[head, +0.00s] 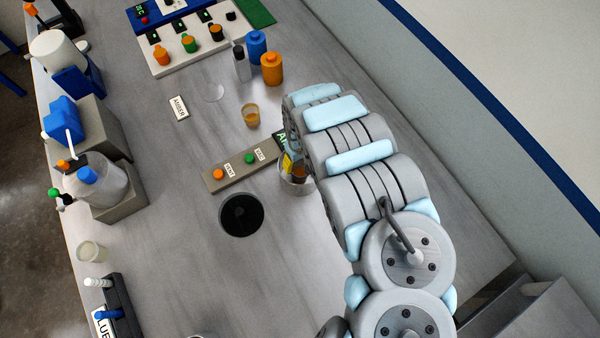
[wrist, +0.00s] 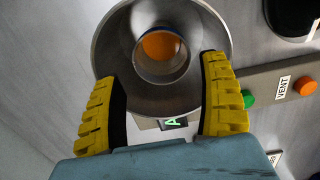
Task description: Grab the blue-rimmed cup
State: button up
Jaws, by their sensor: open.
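A clear cup with orange contents and a dark bluish rim (wrist: 148,68) stands inside a round metal bowl (wrist: 108,42) in the wrist view. My gripper (wrist: 160,66) is open, with one yellow finger on each side of the cup. The fingertips overlap the bowl's near part in the picture; I see no contact with the cup, and the height gap is hard to tell. In the head view my arm hides the gripper and most of the cup; part of the bowl (head: 296,188) shows beside the arm.
A grey panel (head: 235,172) with orange and green buttons, one labelled VENT, lies beside the bowl. A black round opening (head: 241,215) is close by. Another amber cup (head: 251,117) stands behind, near orange and blue bottles (head: 271,68). A pale cup (head: 92,251) stands far left.

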jog(key=shift+f, duration=0.85)
send_over(300, 170)
jog(key=s, duration=0.2)
jog(key=shift+s+a+f, duration=0.1)
jog(key=shift+f, duration=1)
jog(key=shift+s+f, duration=0.1)
jog(key=shift+f, duration=1.35)
jog(key=shift+c, duration=0.3)
jog(key=c, duration=0.7)
